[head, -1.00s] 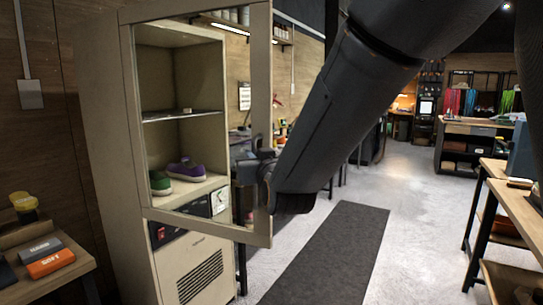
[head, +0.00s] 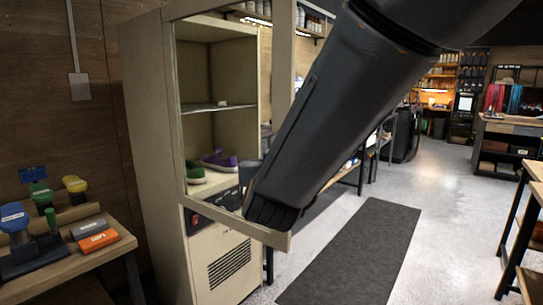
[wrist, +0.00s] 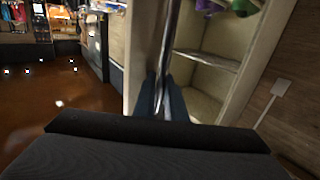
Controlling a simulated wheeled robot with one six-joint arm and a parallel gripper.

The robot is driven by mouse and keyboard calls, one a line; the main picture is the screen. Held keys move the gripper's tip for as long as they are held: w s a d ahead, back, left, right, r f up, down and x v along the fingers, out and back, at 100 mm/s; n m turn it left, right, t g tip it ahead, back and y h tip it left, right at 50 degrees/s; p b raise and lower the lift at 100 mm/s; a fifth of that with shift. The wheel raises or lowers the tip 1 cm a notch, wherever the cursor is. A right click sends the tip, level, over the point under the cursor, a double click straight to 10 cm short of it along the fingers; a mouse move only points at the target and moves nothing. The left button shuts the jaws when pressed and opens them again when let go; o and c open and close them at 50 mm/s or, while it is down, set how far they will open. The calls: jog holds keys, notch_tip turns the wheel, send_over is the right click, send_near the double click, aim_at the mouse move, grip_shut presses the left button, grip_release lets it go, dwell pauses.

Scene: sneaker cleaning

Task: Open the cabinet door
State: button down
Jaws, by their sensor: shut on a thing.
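The beige cabinet (head: 150,150) stands at the left in the head view. Its glass-fronted door, with a beige frame (head: 283,62), stands partly open, swung out toward me. Inside, purple and green sneakers (head: 219,160) rest on a shelf below a thinner shelf. In the wrist view my gripper (wrist: 163,98) has its two dark fingers closed around the long metal door handle (wrist: 176,50).
A wooden side table (head: 75,262) with brushes and an orange-and-grey box (head: 92,233) stands at the left. A dark mat (head: 355,255) lies on the open grey floor. Wooden workbenches (head: 533,200) line the right.

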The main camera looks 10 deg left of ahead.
jog(key=c, duration=1.8)
grip_release()
jog(key=shift+a, duration=0.1)
jog(key=shift+s, duration=0.1)
jog(key=s, duration=0.5)
jog(key=s+d+b, duration=0.1)
jog(key=s, duration=0.1)
jog(key=shift+s+d, duration=0.1)
jog(key=shift+s, duration=0.2)
jog(key=d+f+g, duration=0.4)
jog(key=d+f, duration=0.1)
jog(key=f, duration=0.3)
jog(key=d+f+g, duration=0.4)
jog(key=d+f, duration=0.1)
jog(key=f, duration=0.4)
jog(key=s+d+f+g+h, duration=0.1)
jog(key=s+d+f+g, duration=0.2)
jog(key=s+d, duration=0.3)
jog(key=s+d+f+m+g, duration=0.1)
jog(key=s+d+f+g, duration=0.2)
jog(key=s+d+f, duration=0.1)
jog(key=s+d+f+g+h, duration=0.1)
jog(key=s+d+f+g, duration=0.2)
jog(key=s+d, duration=0.4)
jog(key=shift+s+d+f+m+g+h, duration=0.25)
jog(key=shift+s+d+m+g+h, duration=0.05)
jog(key=shift+s, duration=0.15)
